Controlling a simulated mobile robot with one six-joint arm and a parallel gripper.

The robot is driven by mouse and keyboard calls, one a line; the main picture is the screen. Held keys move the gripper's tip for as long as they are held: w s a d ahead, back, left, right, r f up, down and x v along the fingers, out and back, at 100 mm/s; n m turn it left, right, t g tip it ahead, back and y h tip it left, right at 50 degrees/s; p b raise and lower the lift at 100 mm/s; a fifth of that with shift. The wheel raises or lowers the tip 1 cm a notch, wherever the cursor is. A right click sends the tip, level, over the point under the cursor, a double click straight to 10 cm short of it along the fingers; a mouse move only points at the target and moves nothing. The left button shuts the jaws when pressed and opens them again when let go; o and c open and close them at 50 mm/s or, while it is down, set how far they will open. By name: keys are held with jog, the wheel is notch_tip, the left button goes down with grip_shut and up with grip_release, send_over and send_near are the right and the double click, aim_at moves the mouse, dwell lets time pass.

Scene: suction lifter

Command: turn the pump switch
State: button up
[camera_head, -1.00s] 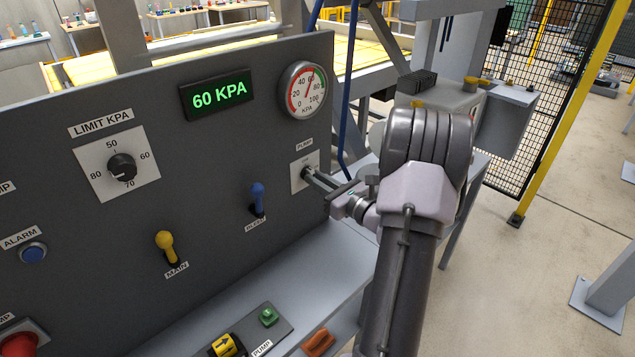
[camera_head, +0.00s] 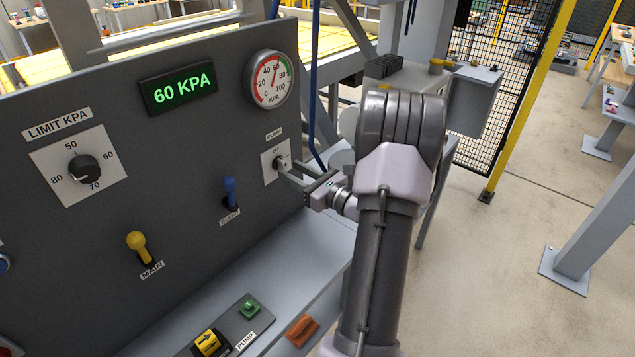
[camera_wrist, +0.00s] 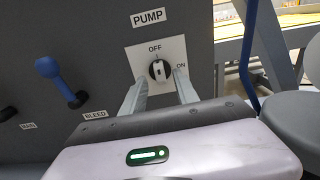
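The pump switch (camera_wrist: 159,70) is a small black knob with a white bar, on a white plate (camera_wrist: 140,56) under a PUMP label. OFF is printed above it and ON to its right. Its white bar stands nearly upright, toward OFF. In the head view the switch (camera_head: 279,161) sits at the panel's right end, partly covered by my fingers. My gripper (camera_wrist: 161,82) is open, one finger to the lower left and one to the lower right of the knob, with nothing between them. In the head view my gripper (camera_head: 291,171) reaches the plate from the right; contact cannot be told.
Left of the switch are a blue bleed lever (camera_head: 230,192) and a yellow main lever (camera_head: 137,243). A gauge (camera_head: 270,79) and a display (camera_head: 178,88) reading 60 KPA are above. A grey ledge (camera_head: 290,262) runs below; a blue hose (camera_head: 314,100) hangs behind the panel's right edge.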

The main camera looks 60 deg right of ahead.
jog(key=s+a+p, duration=0.2)
jog(key=s, duration=1.3)
jog(key=shift+s, duration=0.25)
jog(key=w+a+r+n+g+y, duration=0.25)
jog(key=a+n+y, duration=0.2)
jog(key=a, duration=0.35)
jog(key=w+a+r+n+g+y, duration=0.25)
jog(key=w+a+n, duration=0.2)
jog(key=a, duration=0.45)
jog(key=w+a+r+n+g+y, duration=0.1)
jog(key=w+a+n+g+y, duration=0.25)
jog(key=a+n, duration=0.35)
jog(key=s+a+r+n+g+h, duration=0.1)
jog(key=s+a+r+n+h, duration=0.1)
jog(key=s+a+n, duration=0.3)
jog(key=s+a+r+n+g+h, duration=0.2)
jog(key=s+a+r+n+h, duration=0.1)
jog(key=a+n, duration=0.8)
jog(key=shift+s+a+n+h, duration=0.4)
jog(key=shift+s+a+h, duration=0.25)
jog(key=shift+s+a, duration=0.3)
